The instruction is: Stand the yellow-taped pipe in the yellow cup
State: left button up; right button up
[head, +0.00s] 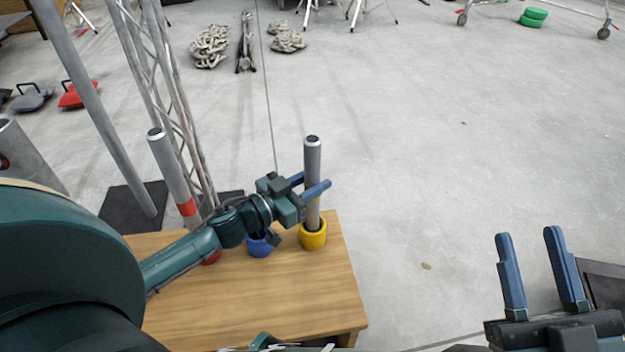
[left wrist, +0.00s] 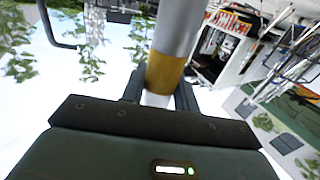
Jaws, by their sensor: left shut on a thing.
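The grey yellow-taped pipe (head: 312,155) is upright, its lower end inside the rim of the yellow cup (head: 313,238) on the wooden table. Whether it touches the cup's bottom is hidden. My left gripper (head: 316,184) is shut on the pipe above the cup, coming from the left. In the left wrist view, the pipe's yellow tape band (left wrist: 165,73) shows close to the fingers; in the head view the band is not clearly visible. My right gripper (head: 531,240) is open and empty at the lower right, away from the table.
A blue cup (head: 260,247) stands left of the yellow cup, partly behind my left arm. A red-taped pipe (head: 168,165) stands farther left; a red cup (head: 212,257) is mostly hidden. The wooden table (head: 290,290) has bare room in front. A lattice truss (head: 170,80) rises behind.

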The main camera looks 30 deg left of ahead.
jog(key=shift+r, duration=0.2)
pick_arm(q)
jog(key=shift+f, duration=0.2)
pick_arm(e)
jog(key=shift+f, duration=0.1)
